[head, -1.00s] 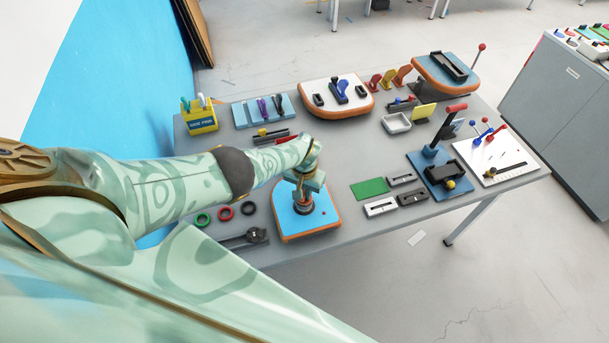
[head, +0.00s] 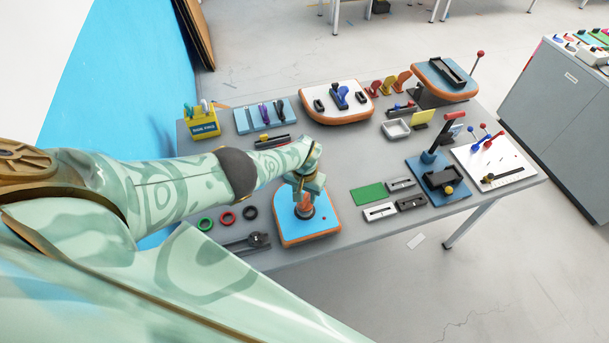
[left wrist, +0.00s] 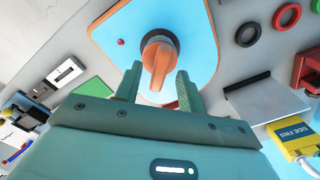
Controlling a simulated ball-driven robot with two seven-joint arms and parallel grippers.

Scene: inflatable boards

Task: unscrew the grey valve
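The blue board (head: 322,226) with an orange rim lies near the table's front edge. On it stands the valve (head: 304,210), with a dark grey round base and an orange upper part. My left gripper (head: 303,196) points down over it and hides part of it. In the left wrist view, the valve's orange part (left wrist: 157,54) lies between and just past the fingertips of my left gripper (left wrist: 158,78). The blue board (left wrist: 108,32) also shows there. My right gripper is not in view.
Green, red and black rings (head: 227,218) and a dark grey tool (head: 257,240) lie left of the board. A green plate (head: 369,194) and several small latch blocks lie to its right. A yellow box (head: 202,124) and other boards stand farther back.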

